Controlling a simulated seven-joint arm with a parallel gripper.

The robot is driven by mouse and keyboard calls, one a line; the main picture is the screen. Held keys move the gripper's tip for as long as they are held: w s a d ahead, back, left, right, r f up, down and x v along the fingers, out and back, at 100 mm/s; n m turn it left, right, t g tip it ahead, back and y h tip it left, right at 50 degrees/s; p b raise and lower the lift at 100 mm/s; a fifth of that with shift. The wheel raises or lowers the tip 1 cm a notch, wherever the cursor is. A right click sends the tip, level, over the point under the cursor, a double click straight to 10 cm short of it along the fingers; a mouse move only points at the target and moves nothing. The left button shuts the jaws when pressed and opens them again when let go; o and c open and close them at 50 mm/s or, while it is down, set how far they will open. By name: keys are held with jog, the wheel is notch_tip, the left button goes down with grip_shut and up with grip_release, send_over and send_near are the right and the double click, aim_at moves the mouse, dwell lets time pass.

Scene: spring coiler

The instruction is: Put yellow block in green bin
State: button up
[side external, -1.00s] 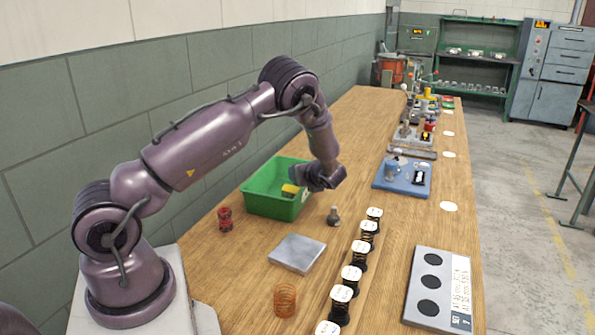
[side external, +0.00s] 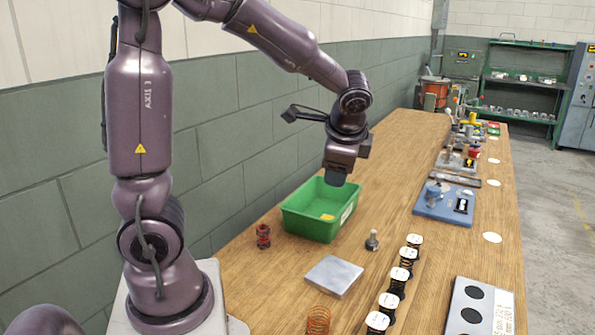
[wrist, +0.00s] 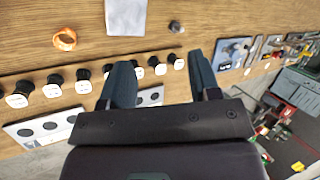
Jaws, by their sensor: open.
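The yellow block (side external: 327,217) lies inside the green bin (side external: 293,222), on its floor, in the side external view. The bin stands on the wooden bench near the wall. My gripper (side external: 336,180) is raised above the bin's far right part, apart from the block, pointing down. In the wrist view my gripper (wrist: 160,84) shows two dark fingers spread wide with nothing between them. The bin and the block are not visible in the wrist view.
A red spool (side external: 263,237), a grey metal plate (side external: 334,275), a small metal knob (side external: 372,240) and a copper coil (side external: 318,320) stand around the bin. A row of capped springs (side external: 401,276) and a blue fixture (side external: 445,202) lie to the right.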

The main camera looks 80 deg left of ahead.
jog(key=s+d+r+n+t+h, duration=0.2)
jog(key=s+d+n+h, duration=0.1)
jog(key=s+d, duration=0.2)
jog(key=s+d+r+n+t+h, duration=0.2)
jog(key=s+d+r, duration=0.1)
jog(key=s+d, duration=0.3)
jog(key=shift+s+d+r+n+h, duration=0.15)
jog(key=shift+s+d+n+h, duration=0.2)
jog(key=shift+d, duration=0.65)
